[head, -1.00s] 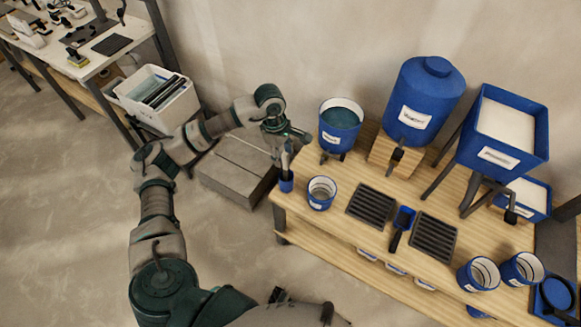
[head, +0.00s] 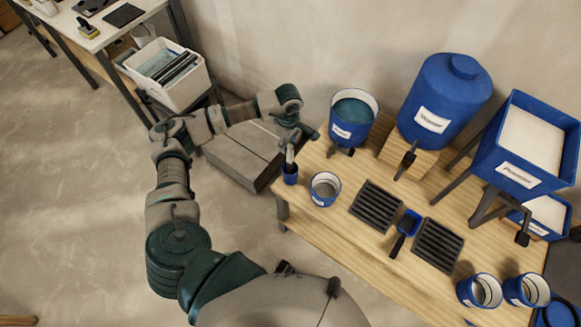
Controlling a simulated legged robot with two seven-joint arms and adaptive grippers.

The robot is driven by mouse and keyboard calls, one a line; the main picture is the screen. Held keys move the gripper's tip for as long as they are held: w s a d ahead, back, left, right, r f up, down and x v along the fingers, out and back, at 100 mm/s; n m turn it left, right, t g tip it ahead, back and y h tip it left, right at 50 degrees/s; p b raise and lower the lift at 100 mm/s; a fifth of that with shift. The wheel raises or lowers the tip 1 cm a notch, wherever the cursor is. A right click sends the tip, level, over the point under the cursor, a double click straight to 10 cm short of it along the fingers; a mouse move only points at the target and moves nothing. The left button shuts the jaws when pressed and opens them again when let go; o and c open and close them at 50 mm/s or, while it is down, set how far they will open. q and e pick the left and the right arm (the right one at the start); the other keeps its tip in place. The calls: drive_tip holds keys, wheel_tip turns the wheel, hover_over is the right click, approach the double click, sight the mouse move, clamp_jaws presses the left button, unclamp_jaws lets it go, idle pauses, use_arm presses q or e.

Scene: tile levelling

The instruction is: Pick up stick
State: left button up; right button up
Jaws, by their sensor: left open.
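A small blue cup (head: 291,176) stands at the left end of the wooden table, with thin upright sticks (head: 290,155) in it. My left gripper (head: 297,143) points down just above the cup, at the top of the sticks. It is open, and it partly hides the sticks, so I cannot tell whether its fingers touch them. My right gripper is not in view.
On the wooden table (head: 330,226) are a blue-white cup (head: 325,188), a teal-filled bucket (head: 353,119), a blue water tank (head: 443,100), dark grates (head: 376,207) and a scoop (head: 404,235). A grey box (head: 240,155) sits on the floor left of the table.

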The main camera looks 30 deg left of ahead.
sight(290, 151)
use_arm(q)
drive_tip(key=f, duration=0.6)
drive_tip(key=shift+w, duration=0.25)
clamp_jaws()
